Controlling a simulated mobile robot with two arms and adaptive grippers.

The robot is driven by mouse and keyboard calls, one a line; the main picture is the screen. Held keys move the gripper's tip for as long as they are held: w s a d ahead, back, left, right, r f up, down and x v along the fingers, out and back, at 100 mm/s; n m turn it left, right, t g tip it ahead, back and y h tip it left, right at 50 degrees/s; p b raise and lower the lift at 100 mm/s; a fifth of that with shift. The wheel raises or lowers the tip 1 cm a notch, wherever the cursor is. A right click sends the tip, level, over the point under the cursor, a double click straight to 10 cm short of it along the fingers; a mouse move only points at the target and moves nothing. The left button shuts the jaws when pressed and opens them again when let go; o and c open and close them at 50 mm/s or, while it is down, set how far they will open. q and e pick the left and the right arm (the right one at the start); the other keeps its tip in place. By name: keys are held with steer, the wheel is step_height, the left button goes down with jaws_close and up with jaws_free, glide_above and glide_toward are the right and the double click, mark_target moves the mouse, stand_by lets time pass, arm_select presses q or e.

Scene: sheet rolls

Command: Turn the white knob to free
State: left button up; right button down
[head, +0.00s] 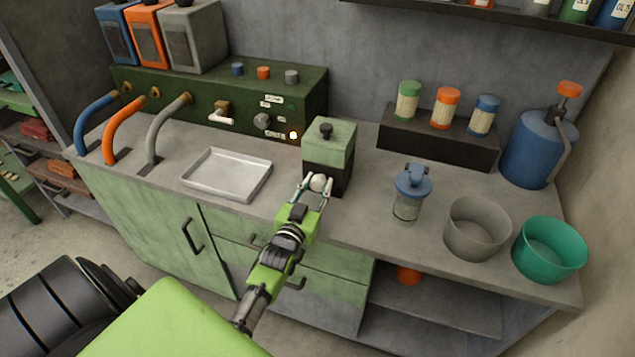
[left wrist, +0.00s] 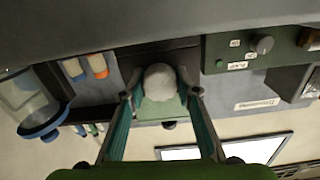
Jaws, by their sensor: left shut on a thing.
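The white knob (head: 320,183) is on the front of a small green and black box (head: 330,144) on the counter. It shows as a round pale ball in the left wrist view (left wrist: 160,82). My left gripper (head: 315,188) is at the knob, its two fingers on either side of it and closed on it. The left wrist view shows the fingertips (left wrist: 160,92) touching or nearly touching the knob's sides. The box has a black knob (head: 325,130) on top. Any marking for the knob's position is not readable. My right gripper is not in view.
A metal tray (head: 228,174) lies left of the box. A blue-lidded jar (head: 410,190), a grey bowl (head: 477,228) and a green bowl (head: 549,249) stand to the right. A green panel (head: 220,105) with knobs and a lit lamp (head: 293,135) stands behind.

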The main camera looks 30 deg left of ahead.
arm_select(q)
steer(key=n+p, duration=0.1)
steer(key=n, duration=0.5)
steer(key=shift+f, duration=0.1)
steer(key=shift+n, duration=0.4)
steer(key=o, duration=1.1)
steer(key=v, duration=1.2)
